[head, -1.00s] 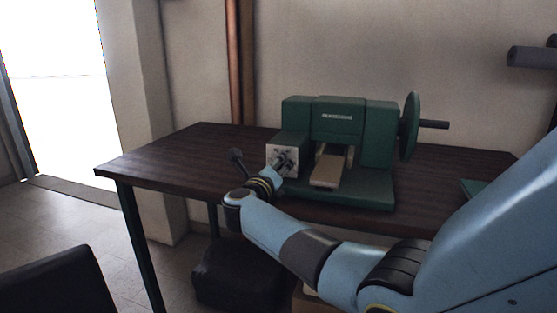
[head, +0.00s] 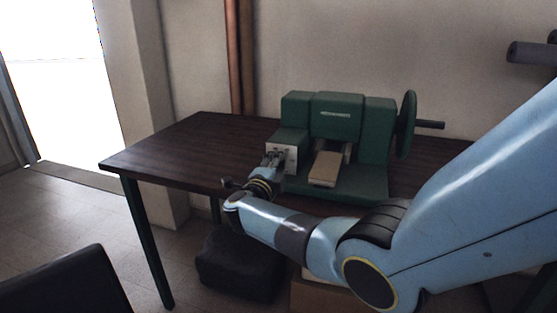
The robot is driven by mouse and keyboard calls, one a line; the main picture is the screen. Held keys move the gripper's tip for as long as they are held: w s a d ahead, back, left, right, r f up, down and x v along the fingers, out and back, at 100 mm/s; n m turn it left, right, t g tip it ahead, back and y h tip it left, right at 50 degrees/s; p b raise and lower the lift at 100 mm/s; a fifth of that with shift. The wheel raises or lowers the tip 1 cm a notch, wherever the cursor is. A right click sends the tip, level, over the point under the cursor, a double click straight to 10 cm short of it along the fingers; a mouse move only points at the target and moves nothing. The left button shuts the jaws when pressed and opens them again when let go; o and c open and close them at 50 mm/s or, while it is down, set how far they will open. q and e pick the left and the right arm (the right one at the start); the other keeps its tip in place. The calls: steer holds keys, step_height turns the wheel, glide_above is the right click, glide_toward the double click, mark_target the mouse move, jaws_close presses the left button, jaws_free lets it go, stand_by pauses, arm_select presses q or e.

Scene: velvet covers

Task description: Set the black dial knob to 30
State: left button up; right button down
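A dark green machine (head: 338,127) stands on a dark wooden table. A white dial plate (head: 291,153) is on the front of its left block. My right arm comes in from the right, and its gripper (head: 275,156) is at the left part of this plate. The fingers look very close to the plate; contact cannot be made out. The black dial knob is not clearly visible and may be hidden by the gripper. The plate's markings are too small to read. Whether the fingers are open or shut cannot be told. My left gripper is not in view.
A tan block (head: 326,168) lies in the machine's middle, and a green handwheel (head: 407,124) is at its right. The table's left side (head: 185,150) is clear. A dark stool (head: 240,262) is below the table, and a dark chair back (head: 65,283) is front left.

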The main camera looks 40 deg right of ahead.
steer(key=shift+a+n+p, duration=0.1)
steer(key=shift+n+p, duration=0.35)
steer(key=shift+n, duration=0.75)
steer(key=c, duration=1)
jaws_free()
steer(key=v, duration=1.2)
